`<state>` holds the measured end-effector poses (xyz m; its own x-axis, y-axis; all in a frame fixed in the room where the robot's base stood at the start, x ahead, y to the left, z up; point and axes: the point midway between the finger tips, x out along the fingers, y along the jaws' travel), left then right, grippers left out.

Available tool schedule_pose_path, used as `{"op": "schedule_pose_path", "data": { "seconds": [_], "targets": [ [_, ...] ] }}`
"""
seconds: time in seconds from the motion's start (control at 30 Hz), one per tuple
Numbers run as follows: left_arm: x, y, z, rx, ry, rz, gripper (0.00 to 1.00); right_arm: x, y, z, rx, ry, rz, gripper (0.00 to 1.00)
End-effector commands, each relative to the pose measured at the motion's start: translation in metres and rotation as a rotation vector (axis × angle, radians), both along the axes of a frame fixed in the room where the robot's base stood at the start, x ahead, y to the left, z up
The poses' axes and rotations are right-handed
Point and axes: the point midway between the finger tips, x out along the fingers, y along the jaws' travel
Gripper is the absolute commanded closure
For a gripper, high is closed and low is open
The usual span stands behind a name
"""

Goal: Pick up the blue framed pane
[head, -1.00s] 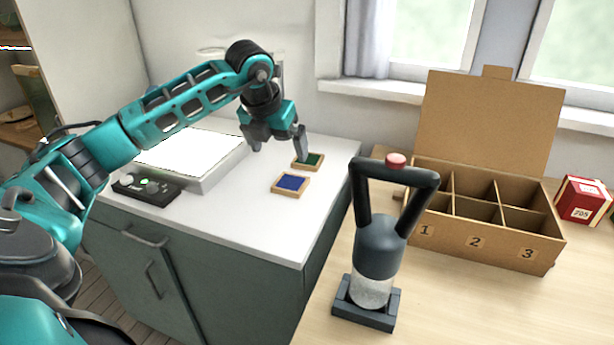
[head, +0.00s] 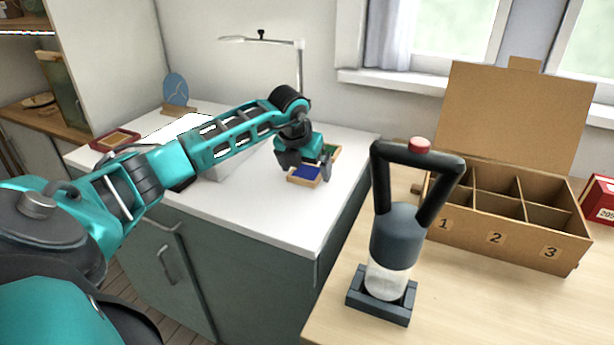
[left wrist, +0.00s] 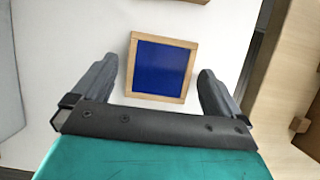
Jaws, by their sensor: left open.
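The blue framed pane (head: 304,173) is a small blue square in a light wooden frame, lying flat on the white counter top. In the left wrist view the blue framed pane (left wrist: 160,67) lies between and slightly beyond the two fingers. My left gripper (head: 308,177) is open above it, its fingers spread to either side, and hides part of it in the head view. In the left wrist view my left gripper (left wrist: 160,85) is empty. I cannot tell the exact height of the fingers over the counter. My right gripper is not in view.
A green framed pane (head: 329,150) lies just behind the blue one. A white light panel (head: 229,163) sits to the left. On the wooden table to the right stand a dark-handled tool in a holder (head: 398,235) and a cardboard box with numbered compartments (head: 517,243).

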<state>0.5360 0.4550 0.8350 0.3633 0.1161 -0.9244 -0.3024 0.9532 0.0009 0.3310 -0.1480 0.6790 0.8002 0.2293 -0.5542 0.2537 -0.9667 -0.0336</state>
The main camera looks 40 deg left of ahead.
Motion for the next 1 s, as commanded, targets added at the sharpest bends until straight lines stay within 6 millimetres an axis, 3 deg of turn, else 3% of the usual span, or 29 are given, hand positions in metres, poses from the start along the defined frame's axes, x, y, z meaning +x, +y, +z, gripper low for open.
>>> {"op": "schedule_pose_path", "data": {
  "seconds": [0.23, 0.8, 1.0],
  "targets": [
    [0.0009, 0.0001, -0.0018, 0.001, -0.001, -0.001, 0.00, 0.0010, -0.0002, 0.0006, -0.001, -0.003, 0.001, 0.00],
    [0.0008, 0.0001, -0.0013, 0.000, -0.001, 0.000, 0.55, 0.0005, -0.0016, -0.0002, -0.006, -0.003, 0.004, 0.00],
    [0.0010, 0.0002, -0.0007, 0.000, -0.002, 0.000, 0.55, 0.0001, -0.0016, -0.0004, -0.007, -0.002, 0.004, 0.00]
  ]
}}
